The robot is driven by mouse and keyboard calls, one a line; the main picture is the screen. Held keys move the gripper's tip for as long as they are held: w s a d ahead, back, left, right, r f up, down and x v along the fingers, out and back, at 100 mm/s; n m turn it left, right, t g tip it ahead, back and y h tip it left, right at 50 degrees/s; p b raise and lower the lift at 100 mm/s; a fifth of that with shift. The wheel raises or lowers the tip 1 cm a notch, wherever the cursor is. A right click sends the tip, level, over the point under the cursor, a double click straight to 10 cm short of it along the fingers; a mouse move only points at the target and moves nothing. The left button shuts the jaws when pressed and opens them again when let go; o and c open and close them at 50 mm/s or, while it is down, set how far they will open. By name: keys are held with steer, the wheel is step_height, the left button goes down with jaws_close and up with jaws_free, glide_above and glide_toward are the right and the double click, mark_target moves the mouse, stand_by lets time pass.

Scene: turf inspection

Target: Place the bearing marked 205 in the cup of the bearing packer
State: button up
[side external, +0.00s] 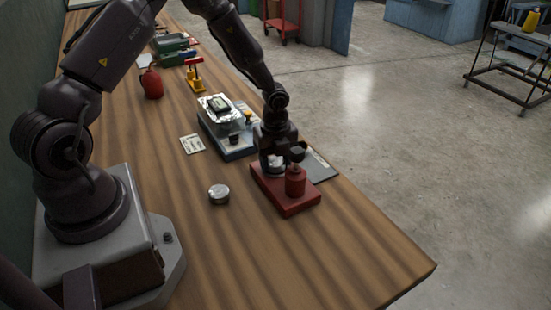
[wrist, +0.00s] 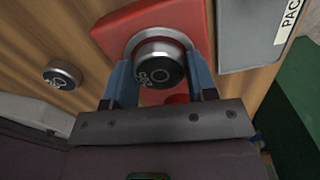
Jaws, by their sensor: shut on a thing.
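My gripper (wrist: 160,66) is shut on a bearing (wrist: 157,72) with a dark face and silver rim, one finger on each side.
A red cylinder (side external: 296,181) stands at the packer's near end. A grey plate (side external: 321,167) lies beside the packer. A blue-grey device (side external: 228,144) and a white card (side external: 192,144) are behind. The bench's near right is clear.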

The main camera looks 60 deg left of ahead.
steer(key=shift+f, duration=0.65)
steer(key=o, duration=0.9)
steer(key=shift+a, duration=0.1)
steer(key=shift+o, duration=0.6)
step_height(320, 180, up, 13)
step_height(320, 180, up, 9)
steer(key=n+t+y, duration=0.1)
steer(key=n+y, duration=0.1)
steer(key=n, duration=0.3)
glide_above(275, 161)
steer(key=s+d, duration=0.3)
steer(key=s+d+r+n+t+h, duration=0.1)
steer(key=s+d+r+n+t, duration=0.1)
steer(key=s+r+n, duration=0.3)
steer(key=s+d+r+n+t+h, duration=0.1)
steer(key=s+d+r+n, duration=0.3)
steer(key=s+n, duration=0.5)
steer(key=shift+s+r+n+t, duration=0.4)
steer(key=shift+s+r+t, duration=0.5)
steer(key=shift+s, duration=0.25)
steer(key=shift+r, duration=0.1)
